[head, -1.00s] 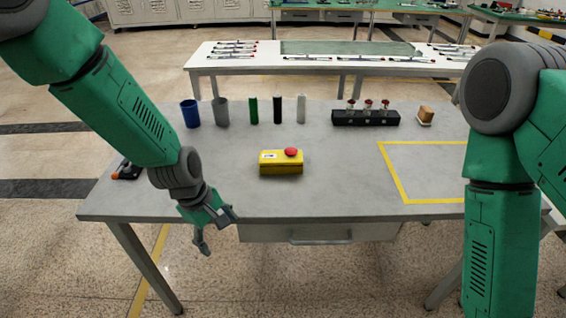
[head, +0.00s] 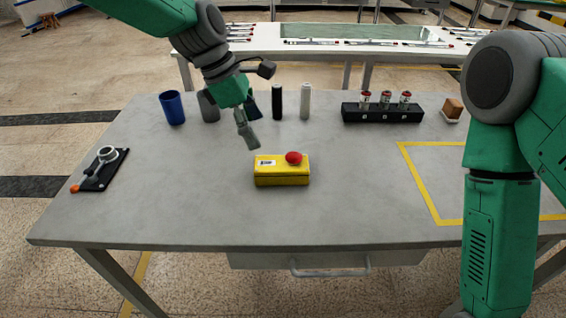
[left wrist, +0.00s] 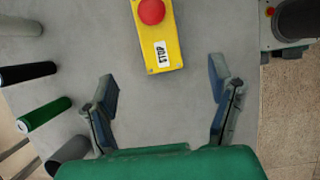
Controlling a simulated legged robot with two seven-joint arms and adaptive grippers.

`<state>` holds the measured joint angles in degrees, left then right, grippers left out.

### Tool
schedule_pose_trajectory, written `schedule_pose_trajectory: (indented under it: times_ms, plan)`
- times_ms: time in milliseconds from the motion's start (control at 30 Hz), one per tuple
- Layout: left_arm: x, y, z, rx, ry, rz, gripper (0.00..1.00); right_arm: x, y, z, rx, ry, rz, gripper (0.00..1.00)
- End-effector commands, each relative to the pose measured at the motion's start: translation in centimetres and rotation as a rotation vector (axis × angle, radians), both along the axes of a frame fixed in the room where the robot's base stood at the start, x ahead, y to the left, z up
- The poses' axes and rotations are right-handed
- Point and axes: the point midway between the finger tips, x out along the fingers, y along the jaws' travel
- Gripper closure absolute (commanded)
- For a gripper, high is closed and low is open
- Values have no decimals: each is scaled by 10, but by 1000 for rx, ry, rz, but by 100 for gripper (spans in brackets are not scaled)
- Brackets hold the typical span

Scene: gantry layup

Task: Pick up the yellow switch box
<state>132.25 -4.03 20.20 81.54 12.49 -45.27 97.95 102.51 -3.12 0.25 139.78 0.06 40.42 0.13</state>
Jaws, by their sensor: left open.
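The yellow switch box (head: 281,172) with a red button lies on the grey table (head: 200,215), near its middle. In the left wrist view the box (left wrist: 160,52), with a "STOP" label, lies beyond the fingertips, roughly between them sideways. My left gripper (head: 252,125) is above the table, behind and a little left of the box. It is open and empty, its two fingers (left wrist: 164,90) wide apart and not touching the box. My right arm comes in at the right, but its gripper is out of view.
Behind the box stand a blue cup (head: 172,108), a grey cup (head: 208,107), a black cylinder (head: 277,102) and a white cylinder (head: 305,102). A black rack (head: 382,113) is at the back right. A black device (head: 100,170) lies at the left. A yellow-taped area (head: 430,185) is clear.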

Motion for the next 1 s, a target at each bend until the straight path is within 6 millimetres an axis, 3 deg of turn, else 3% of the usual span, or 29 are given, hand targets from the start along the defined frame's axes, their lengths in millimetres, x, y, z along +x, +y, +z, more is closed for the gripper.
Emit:
schedule_pose_trajectory:
  times_ms: [133,433,767,1000]
  plan:
    - [0,-8,-6,-7,13,17,24,-1,0,-5,0,1,0,60]
    - [2,-31,-60,-5,14,15,24,-1,0,-13,0,2,0,60]
    - [2,-40,-81,-6,11,15,24,-1,0,-17,0,1,0,60]
    - [4,-54,-115,-5,13,14,24,-1,0,-25,0,1,0,60]
